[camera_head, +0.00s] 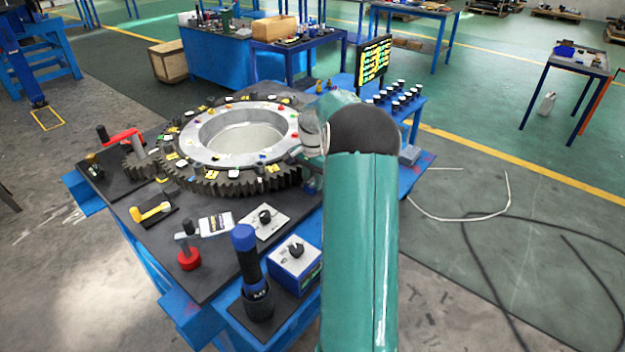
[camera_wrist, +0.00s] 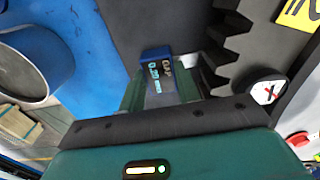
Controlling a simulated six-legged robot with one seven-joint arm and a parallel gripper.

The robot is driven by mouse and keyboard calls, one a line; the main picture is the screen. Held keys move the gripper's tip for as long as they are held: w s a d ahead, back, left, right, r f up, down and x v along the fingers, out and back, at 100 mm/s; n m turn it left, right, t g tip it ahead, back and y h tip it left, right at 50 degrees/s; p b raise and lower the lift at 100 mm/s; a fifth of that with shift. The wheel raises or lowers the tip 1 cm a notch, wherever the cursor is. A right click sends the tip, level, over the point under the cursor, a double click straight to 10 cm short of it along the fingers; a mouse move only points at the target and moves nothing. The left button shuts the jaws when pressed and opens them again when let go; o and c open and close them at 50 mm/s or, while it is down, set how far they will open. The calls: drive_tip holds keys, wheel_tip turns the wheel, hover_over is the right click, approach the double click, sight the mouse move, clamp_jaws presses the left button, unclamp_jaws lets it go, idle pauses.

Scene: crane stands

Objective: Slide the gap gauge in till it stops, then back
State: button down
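The gap gauge (camera_wrist: 157,72) is a small block with a blue end and printed lettering, seen in the wrist view. My gripper (camera_wrist: 160,88) has its two green fingers on either side of it and is shut on it. The gauge's far end points toward a dark surface beside the teeth of a large dark gear (camera_wrist: 232,45). Whether its tip touches anything is hidden. In the head view the toothed gear ring (camera_head: 190,180) lies on the bench, and my arm hides the gripper and gauge at its right side.
A blue cylinder (camera_wrist: 30,62) is at the left. On the bench are a red-handled crank (camera_head: 120,136), a blue-topped torch (camera_head: 248,260) and a blue box with a knob (camera_head: 294,265).

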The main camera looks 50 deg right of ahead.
drive_tip(key=shift+s+d, duration=0.15)
drive_tip(key=shift+s, duration=1.3)
drive_tip(key=c, duration=1)
unclamp_jaws()
drive_tip(key=shift+s, duration=0.15)
drive_tip(key=shift+w, duration=0.2)
drive_tip(key=shift+r, duration=0.45)
wheel_tip(320, 180, up, 13)
drive_tip(key=shift+s+f, duration=0.1)
